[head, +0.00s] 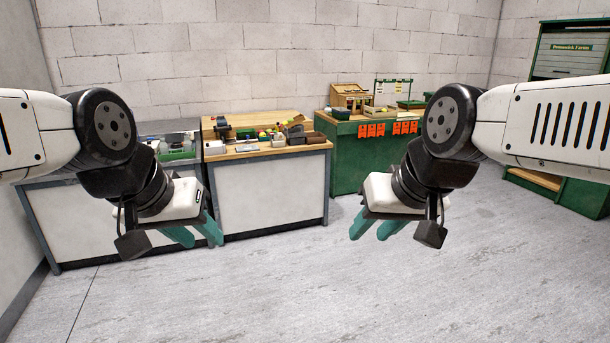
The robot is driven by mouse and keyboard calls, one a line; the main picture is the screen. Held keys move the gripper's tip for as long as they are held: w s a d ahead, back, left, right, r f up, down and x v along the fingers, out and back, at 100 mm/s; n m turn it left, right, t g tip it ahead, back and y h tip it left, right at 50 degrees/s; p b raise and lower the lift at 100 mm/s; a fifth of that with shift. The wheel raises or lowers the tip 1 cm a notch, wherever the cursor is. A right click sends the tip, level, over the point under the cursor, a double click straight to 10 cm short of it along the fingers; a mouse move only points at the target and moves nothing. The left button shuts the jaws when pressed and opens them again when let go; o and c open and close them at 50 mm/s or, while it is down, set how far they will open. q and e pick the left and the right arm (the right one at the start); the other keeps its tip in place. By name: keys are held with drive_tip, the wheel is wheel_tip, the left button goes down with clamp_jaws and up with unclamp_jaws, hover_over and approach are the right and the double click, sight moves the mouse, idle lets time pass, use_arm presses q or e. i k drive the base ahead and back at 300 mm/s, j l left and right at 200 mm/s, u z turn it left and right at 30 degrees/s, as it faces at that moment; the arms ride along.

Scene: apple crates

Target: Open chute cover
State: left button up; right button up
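I cannot tell for certain which part is the chute cover. A tall green cabinet (543,60) with a pale slatted front and a "Farm" sign stands at the far right, partly behind my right arm. A wooden box with a sloped top (350,95) sits on the green counter at the back. My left gripper (204,240) hangs in the air at the left with its teal fingers apart and nothing between them. My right gripper (369,233) hangs in the air right of centre, also with fingers apart and empty. Both are well away from the cabinet and the counter.
A wood-topped workbench (270,190) with small items stands at the back centre. A grey-topped bench (90,225) adjoins it at the left. The green counter (350,170) carries orange tags. The grey floor (330,295) in front is clear.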

sight(339, 89)
drive_tip(key=i+l+z, duration=0.2)
drive_tip(key=i+z, duration=0.3)
drive_tip(key=i, duration=0.65)
drive_tip(key=i+j+z, duration=0.2)
drive_tip(key=i+z, duration=0.25)
drive_tip(key=i, duration=1.5)
drive_tip(key=i+l+u, duration=0.1)
drive_tip(key=i, duration=0.7)
drive_tip(key=i+l, duration=0.1)
drive_tip(key=i, duration=0.75)
drive_tip(key=i+l+u, duration=0.1)
drive_tip(key=i+u, duration=0.2)
drive_tip(key=i, duration=0.15)
drive_tip(key=i+l+u, duration=0.3)
drive_tip(key=i, duration=0.15)
drive_tip(key=i+l+u, duration=0.25)
drive_tip(key=i+l, duration=0.05)
drive_tip(key=i, duration=0.1)
